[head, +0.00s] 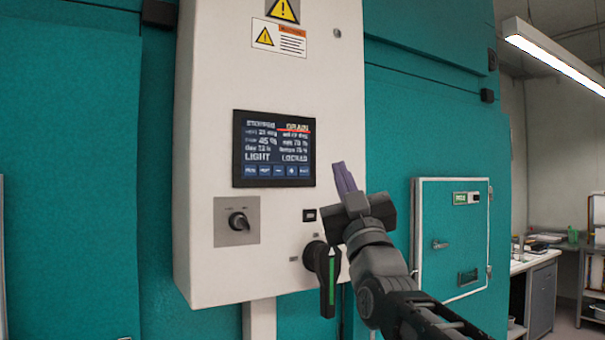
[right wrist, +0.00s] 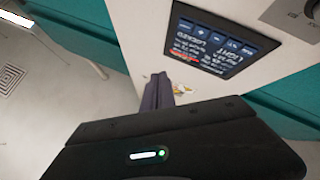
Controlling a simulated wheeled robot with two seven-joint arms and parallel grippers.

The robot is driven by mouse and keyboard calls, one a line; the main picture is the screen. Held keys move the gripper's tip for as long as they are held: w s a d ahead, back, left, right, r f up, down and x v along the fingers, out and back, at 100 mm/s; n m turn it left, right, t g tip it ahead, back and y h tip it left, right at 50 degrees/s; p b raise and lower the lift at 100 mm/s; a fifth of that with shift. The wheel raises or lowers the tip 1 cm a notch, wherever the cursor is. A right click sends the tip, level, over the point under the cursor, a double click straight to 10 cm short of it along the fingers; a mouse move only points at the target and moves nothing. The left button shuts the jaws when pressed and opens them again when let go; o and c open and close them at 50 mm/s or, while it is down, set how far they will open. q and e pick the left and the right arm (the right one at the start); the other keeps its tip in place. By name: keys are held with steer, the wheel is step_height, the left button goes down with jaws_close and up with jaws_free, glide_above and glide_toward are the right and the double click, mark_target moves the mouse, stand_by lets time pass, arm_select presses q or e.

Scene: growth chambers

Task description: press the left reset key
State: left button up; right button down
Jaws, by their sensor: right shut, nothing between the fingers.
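A dark touch display (head: 273,149) sits on the white control panel (head: 215,100). A row of several small blue keys (head: 278,170) runs along its lower edge. Their labels are too small to read surely, so I cannot tell which is the left reset key. My right gripper (head: 340,164) is shut and empty, its purple fingers pointing up just right of the display's lower right corner. The right wrist view shows the closed fingers (right wrist: 158,92) beside the display (right wrist: 215,50), which appears upside down, with its keys (right wrist: 218,37) uncovered. My left gripper is out of view.
Below the display are a rotary switch (head: 238,220), a small black button (head: 310,215) and a black handle with a green stripe (head: 325,275). A teal chamber door (head: 450,235) stands to the right. The space before the panel's left side is free.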

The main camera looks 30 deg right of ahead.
mark_target(304, 171)
steer(key=shift+r, duration=0.1)
stand_by(0.3)
steer(key=shift+w+d+p, duration=0.1)
steer(key=shift+w+p, duration=2.8)
steer(key=shift+w, duration=1.45)
steer(key=shift+w, duration=0.1)
steer(key=shift+w, duration=0.3)
